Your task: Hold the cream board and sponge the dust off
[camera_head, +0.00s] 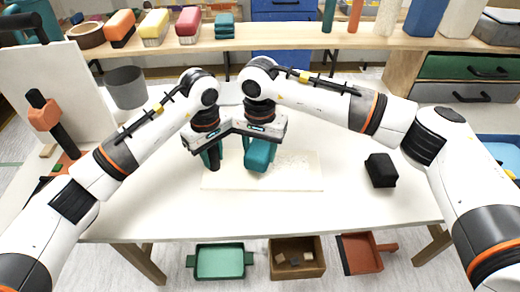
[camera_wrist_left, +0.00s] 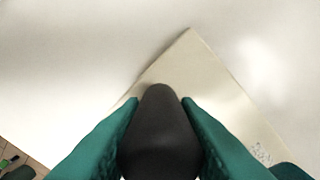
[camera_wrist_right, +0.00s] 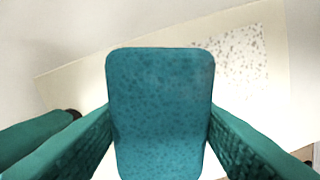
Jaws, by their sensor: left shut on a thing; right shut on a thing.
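The cream board (camera_head: 305,184) lies flat on the white table; it also shows in the left wrist view (camera_wrist_left: 195,65) and the right wrist view (camera_wrist_right: 80,85). Grey specks of dust (camera_head: 292,161) cover a patch on its right part, clearer in the right wrist view (camera_wrist_right: 238,50). My left gripper (camera_head: 213,162) is shut on a dark rounded handle-like piece (camera_wrist_left: 160,135) over the board's left part. I cannot tell whether that piece touches the board. My right gripper (camera_head: 264,145) is shut on a teal sponge (camera_wrist_right: 160,110), over the board's middle, just left of the specks.
A black block (camera_head: 381,170) lies on the table to the right. A grey bin (camera_head: 126,87) and a white panel (camera_head: 55,85) stand at left. A shelf (camera_head: 300,40) with brushes and sponges runs behind. Trays (camera_head: 220,262) sit below the front edge. Both grippers are close together.

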